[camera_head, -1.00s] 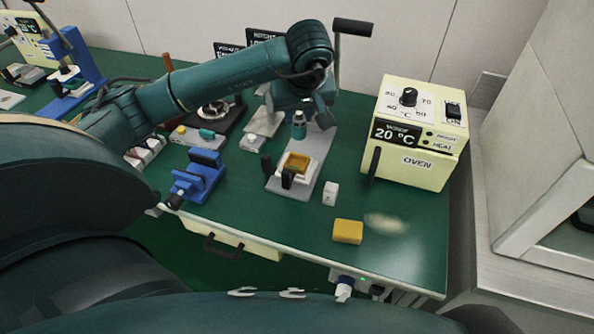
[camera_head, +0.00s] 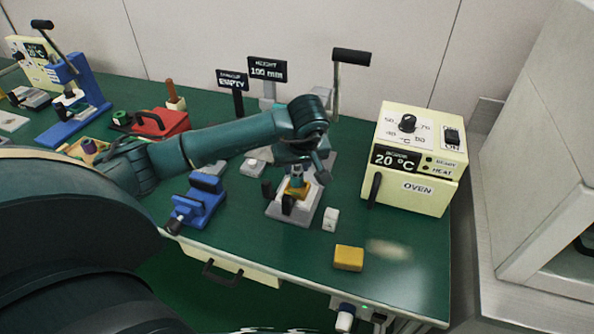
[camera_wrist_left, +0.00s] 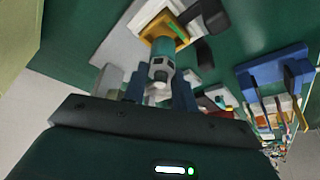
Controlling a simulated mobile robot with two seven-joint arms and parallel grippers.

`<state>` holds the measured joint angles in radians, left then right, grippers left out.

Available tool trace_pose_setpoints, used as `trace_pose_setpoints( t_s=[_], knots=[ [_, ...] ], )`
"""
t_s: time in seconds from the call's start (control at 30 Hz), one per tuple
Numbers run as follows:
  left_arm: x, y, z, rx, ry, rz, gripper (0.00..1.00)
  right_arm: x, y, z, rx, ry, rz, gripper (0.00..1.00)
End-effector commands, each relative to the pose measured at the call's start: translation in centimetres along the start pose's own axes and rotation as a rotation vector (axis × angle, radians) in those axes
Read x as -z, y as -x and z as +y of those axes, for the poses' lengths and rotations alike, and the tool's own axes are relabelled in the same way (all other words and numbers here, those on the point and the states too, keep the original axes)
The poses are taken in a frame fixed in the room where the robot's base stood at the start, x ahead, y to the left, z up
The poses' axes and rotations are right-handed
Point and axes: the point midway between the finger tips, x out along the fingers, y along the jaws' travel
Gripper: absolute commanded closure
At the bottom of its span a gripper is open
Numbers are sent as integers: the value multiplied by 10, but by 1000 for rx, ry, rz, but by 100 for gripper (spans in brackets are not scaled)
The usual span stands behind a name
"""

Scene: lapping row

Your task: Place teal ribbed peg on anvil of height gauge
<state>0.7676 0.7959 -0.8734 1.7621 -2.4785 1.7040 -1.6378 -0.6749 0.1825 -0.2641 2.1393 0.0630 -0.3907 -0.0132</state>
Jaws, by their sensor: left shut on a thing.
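My left gripper (camera_head: 297,172) is shut on the teal ribbed peg (camera_wrist_left: 164,48). It holds the peg upright, low over an orange block (camera_head: 301,190) in a pale holder on a grey base. Whether the peg touches the block or sits in it, I cannot tell. The left wrist view shows the peg's end against the orange block (camera_wrist_left: 151,25) and the fingers (camera_wrist_left: 160,88) on both sides. The height gauge's sign (camera_head: 267,69), reading 100 mm, stands behind my left arm. The arm hides most of the gauge, and its anvil cannot be made out. My right gripper is out of view.
A blue vise (camera_head: 200,200) stands left of the grey base. The cream oven (camera_head: 418,165) stands to the right, reading 20 °C. A small white block (camera_head: 331,219) and a yellow block (camera_head: 348,257) lie near the front. A tall black-handled lever (camera_head: 351,57) rises behind the gripper.

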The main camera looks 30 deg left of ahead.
Motion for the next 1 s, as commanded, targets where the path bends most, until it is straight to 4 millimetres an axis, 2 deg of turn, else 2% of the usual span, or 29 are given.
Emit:
trace_pose_setpoints(
  t_s=[0.13, 0.57, 0.6, 0.87, 1.0],
  knots=[
    [-7, -17, 0, 0, 1, 0, 95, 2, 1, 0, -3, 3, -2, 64],
    [-10, -24, 0, -1, 1, 1, 95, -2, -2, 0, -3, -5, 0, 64],
    [-10, -24, 0, -1, 1, 1, 72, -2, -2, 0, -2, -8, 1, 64],
    [-9, -23, 0, -1, 1, 0, 51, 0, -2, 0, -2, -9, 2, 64],
    [-9, -23, 0, -1, 1, 0, 51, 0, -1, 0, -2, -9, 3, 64]
  ],
)
